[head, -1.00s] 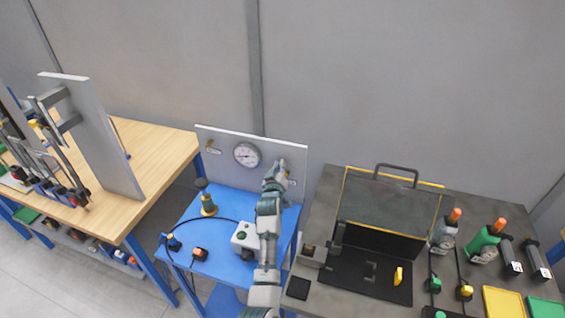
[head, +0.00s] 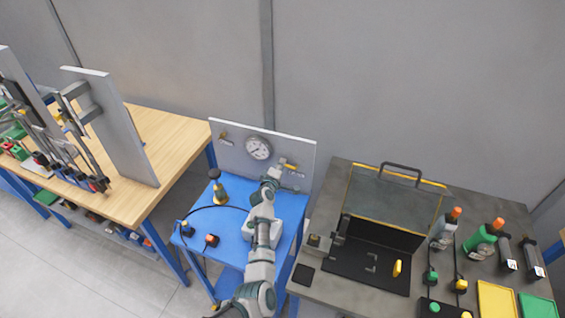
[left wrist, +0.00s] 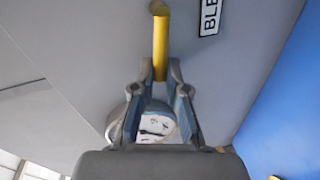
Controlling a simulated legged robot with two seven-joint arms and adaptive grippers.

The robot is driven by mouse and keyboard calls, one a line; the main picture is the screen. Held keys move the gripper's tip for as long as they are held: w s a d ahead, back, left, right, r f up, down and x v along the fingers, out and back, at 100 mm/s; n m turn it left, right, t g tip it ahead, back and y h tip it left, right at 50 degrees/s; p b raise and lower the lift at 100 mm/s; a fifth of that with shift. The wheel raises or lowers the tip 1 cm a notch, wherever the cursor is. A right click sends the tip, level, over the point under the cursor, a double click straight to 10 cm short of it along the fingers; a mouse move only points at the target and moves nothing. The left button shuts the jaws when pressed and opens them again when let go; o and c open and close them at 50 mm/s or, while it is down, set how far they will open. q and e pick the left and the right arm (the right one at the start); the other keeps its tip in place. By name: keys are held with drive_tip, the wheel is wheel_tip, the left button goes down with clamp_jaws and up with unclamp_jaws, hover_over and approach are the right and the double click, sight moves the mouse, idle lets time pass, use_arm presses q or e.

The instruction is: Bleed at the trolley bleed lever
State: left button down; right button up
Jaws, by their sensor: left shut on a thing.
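The yellow trolley bleed lever (head: 291,166) sticks out from the grey upright panel (head: 240,155) on the blue trolley, right of the round gauge (head: 259,148). My left gripper (head: 277,175) is at the lever, in front of the panel. In the left wrist view the yellow lever (left wrist: 160,42) runs down between the fingertips of my left gripper (left wrist: 160,70), which is shut on its end. A label (left wrist: 209,15) reading "BLE" is partly cut off beside it. The gauge (left wrist: 157,122) shows partly behind the fingers. My right gripper is not in view.
The blue trolley top (head: 202,223) holds a brass-based fitting (head: 219,190), a black hose and small connectors. A second, smaller yellow fitting (head: 223,136) is at the panel's upper left. A wooden bench (head: 165,150) stands left, a dark bench with an open case (head: 395,205) right.

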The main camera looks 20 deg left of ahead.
use_arm(q)
drive_tip(key=shift+f+n, duration=0.7)
drive_tip(key=shift+n, duration=0.2)
drive_tip(key=shift+f, duration=0.1)
drive_tip(key=c, duration=1.2)
unclamp_jaws()
drive_tip(key=s, duration=0.3)
drive_tip(key=s+r, duration=0.1)
drive_tip(key=s, duration=0.3)
drive_tip(key=s+r, duration=0.1)
drive_tip(key=s, duration=0.3)
drive_tip(key=shift+s+a+r, duration=0.15)
drive_tip(key=shift+s+r, duration=0.05)
drive_tip(key=shift+s, duration=0.05)
